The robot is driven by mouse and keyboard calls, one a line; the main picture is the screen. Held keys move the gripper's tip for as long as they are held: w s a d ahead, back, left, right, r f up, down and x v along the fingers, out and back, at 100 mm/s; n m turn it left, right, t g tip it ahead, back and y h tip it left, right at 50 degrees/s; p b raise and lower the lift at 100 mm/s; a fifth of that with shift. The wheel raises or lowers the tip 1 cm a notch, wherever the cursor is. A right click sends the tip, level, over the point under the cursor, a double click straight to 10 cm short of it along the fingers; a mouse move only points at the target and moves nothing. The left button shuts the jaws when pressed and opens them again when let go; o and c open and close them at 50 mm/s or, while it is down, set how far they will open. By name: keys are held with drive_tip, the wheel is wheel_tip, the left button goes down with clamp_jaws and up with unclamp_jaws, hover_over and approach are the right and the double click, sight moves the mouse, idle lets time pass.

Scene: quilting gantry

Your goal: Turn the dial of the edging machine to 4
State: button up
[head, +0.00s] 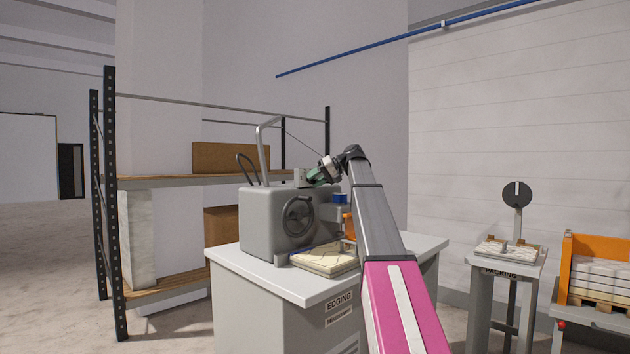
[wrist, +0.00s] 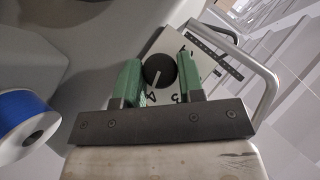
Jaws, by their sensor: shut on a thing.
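The grey edging machine (head: 262,222) stands on a white-topped cabinet labelled EDGING. My gripper (head: 316,178) is at the top of the machine, by its small pale panel. In the wrist view the green fingers of my gripper (wrist: 160,80) are on either side of the round black dial (wrist: 158,66), shut on it. The dial's white pointer line slants down and slightly left in the picture, toward the printed 4 on the white dial plate (wrist: 200,62). A 3 shows to the right of the 4. Other marks are partly hidden by the fingers.
A bent metal tube handle (head: 264,140) rises behind the machine, near my gripper. A blue spool (wrist: 22,118) is at left in the wrist view. A cream fabric stack (head: 325,260) lies on the cabinet top (head: 235,262). A packing stand (head: 508,262) is at right.

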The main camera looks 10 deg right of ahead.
idle(0.3)
drive_tip(key=o, duration=0.9)
drive_tip(key=v, duration=1.1)
drive_tip(key=shift+w+f, duration=0.1)
drive_tip(key=shift+w, duration=0.05)
